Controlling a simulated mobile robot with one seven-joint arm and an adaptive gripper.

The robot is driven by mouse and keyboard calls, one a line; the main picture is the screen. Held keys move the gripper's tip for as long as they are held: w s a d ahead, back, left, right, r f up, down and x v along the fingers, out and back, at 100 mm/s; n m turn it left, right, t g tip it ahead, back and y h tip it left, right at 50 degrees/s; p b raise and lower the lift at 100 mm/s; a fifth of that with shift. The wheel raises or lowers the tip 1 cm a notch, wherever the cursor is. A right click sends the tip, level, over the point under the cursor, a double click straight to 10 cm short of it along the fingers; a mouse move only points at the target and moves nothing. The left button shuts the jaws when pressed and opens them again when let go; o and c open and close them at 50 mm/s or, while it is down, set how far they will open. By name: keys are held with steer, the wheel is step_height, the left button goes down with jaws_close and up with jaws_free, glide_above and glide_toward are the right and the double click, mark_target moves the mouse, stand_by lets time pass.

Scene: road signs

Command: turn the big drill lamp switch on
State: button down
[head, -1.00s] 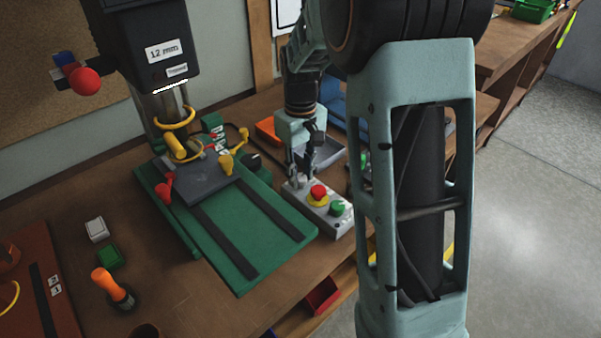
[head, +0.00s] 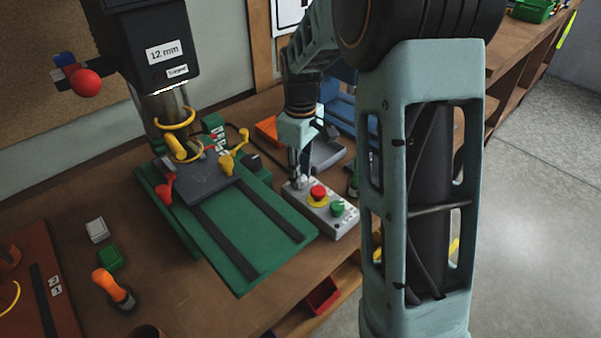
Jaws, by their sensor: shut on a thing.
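The big drill (head: 150,55) stands at the back left, with a "12 mm" label on its dark head and a green base (head: 245,235). A grey control box (head: 335,226) lies to the right of the base, with a red button (head: 318,192) on a yellow collar and a green button (head: 337,209). My gripper (head: 300,181) points down at the far left end of this box, shut on the small lamp switch there. The fingers hide most of the switch, so its position cannot be read.
A red knob (head: 86,82) sticks out left of the drill head. Yellow handles (head: 233,160) and a red handle (head: 166,186) are by the drill's grey plate (head: 205,183). My arm covers the right middle.

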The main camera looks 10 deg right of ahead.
steer(key=c, duration=1.6)
jaws_free()
step_height(320, 180, up, 12)
